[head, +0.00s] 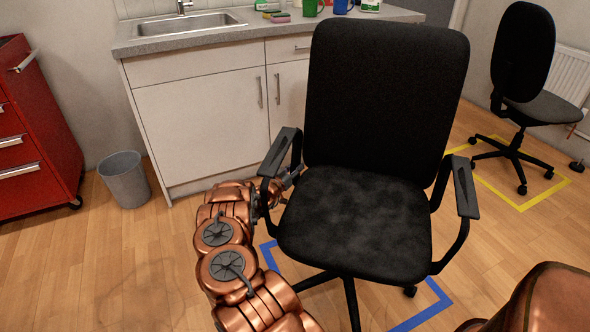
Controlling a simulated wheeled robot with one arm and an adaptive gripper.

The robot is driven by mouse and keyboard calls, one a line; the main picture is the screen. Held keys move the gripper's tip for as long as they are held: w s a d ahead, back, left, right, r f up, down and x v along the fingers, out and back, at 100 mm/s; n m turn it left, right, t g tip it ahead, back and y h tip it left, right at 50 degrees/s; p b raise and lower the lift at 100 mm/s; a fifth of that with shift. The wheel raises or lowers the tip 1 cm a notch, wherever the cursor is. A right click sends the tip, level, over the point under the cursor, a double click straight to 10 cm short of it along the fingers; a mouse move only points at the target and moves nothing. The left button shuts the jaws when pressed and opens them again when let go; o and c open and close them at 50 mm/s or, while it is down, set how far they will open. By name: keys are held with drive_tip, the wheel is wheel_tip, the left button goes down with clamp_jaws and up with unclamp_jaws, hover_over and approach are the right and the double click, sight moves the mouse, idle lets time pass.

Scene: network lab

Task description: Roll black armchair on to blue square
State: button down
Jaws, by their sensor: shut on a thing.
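The black armchair (355,222) stands upright in front of me in the head view, its seat facing me. The blue square (432,305) is taped on the floor under the chair. Its outline shows at the left of the seat and at the lower right; the rest is hidden by the chair. Some of the chair's wheels are hidden or out of frame, so I cannot tell if all stand inside. My gripper (284,186) is at the chair's left armrest, shut on it, with its fingers partly hidden behind the armrest.
A white sink counter (205,125) stands close behind the chair. A grey bin (125,181) and a red tool cabinet (35,135) are at the left. A second black chair without armrests (540,108) stands on a yellow square (549,194) at the right. Floor at lower left is clear.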

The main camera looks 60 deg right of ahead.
drive_tip(key=c, duration=0.8)
unclamp_jaws()
drive_tip(key=shift+s, duration=0.15)
drive_tip(key=shift+o, duration=0.2)
drive_tip(key=a, duration=0.8)
drive_tip(key=shift+w, duration=0.2)
